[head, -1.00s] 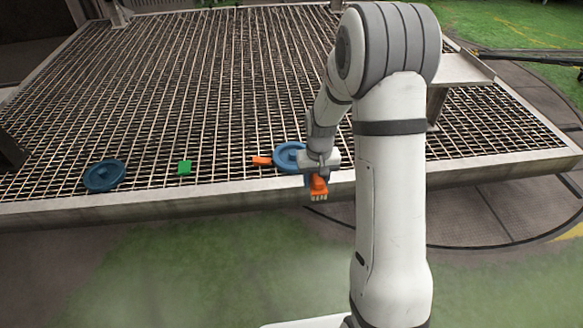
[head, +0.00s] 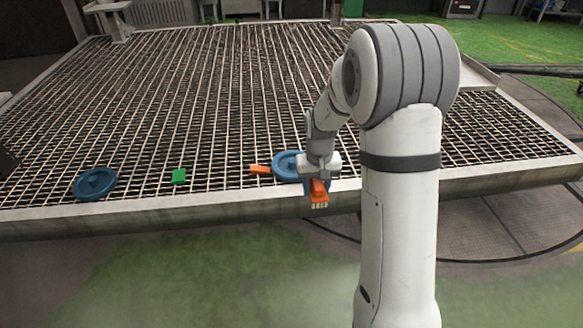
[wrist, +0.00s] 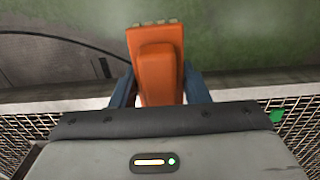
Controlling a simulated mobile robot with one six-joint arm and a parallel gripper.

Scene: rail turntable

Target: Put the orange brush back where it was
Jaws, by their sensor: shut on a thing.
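The orange brush (head: 319,190) is held in my gripper (head: 318,180), its pale bristles pointing down in the head view. In the wrist view the brush (wrist: 158,68) sits between the two blue-grey fingers of my gripper (wrist: 160,88), which are shut on it. The brush is at the front edge of the grate platform, with green floor beyond it in the wrist view. I cannot tell whether it touches the edge.
The grate platform (head: 200,100) has a pale raised front rim (head: 130,213). On it lie a blue round lid-like disc (head: 94,183), a green block (head: 179,176), an orange piece (head: 260,169) and another blue disc (head: 284,160) close behind my gripper. The grate's middle is clear.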

